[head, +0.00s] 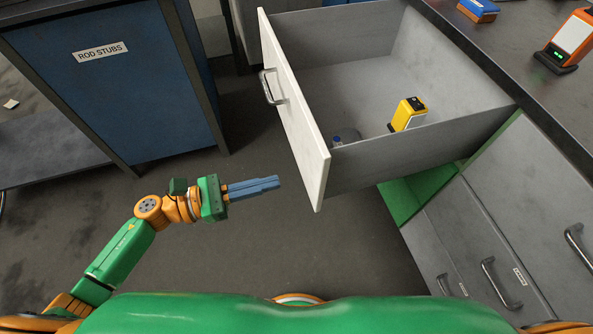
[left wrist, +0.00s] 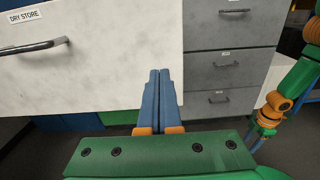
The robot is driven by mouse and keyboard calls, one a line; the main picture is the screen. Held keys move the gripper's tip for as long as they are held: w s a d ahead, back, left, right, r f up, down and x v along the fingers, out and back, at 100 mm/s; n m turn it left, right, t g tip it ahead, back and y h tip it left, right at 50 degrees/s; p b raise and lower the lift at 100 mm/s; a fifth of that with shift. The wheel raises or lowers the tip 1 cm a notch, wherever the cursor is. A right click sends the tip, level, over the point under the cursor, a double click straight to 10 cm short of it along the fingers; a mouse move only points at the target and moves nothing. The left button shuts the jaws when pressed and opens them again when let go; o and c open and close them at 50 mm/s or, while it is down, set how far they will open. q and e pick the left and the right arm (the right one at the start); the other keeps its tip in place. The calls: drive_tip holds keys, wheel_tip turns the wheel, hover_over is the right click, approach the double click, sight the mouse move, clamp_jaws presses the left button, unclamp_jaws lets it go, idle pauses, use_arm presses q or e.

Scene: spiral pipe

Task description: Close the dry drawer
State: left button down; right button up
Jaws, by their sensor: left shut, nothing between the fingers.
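The dry drawer is pulled out wide open in the head view, with a white front panel (head: 300,120) and grey walls. A metal bar handle (head: 270,87) is on its front. In the left wrist view the front panel (left wrist: 110,75) carries a "DRY STORE" label and the handle (left wrist: 32,48). My left gripper (head: 278,182) is shut and empty. Its blue fingers point at the front panel near its lower end in the head view; whether they touch it I cannot tell. In the left wrist view the fingers (left wrist: 159,72) overlap the panel's right edge.
A yellow device (head: 407,114) and a small blue-topped item (head: 337,140) are in the drawer. Shut grey drawers (head: 480,245) are at lower right. A dark worktop (head: 515,60) is at upper right. A blue "ROD STUBS" cabinet (head: 120,90) stands left. Floor between is clear.

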sight(312, 173)
use_arm(q)
drive_tip(key=p+x, duration=0.1)
drive_tip(key=x, duration=0.5)
drive_tip(key=shift+d, duration=0.2)
drive_tip(key=shift+d, duration=0.1)
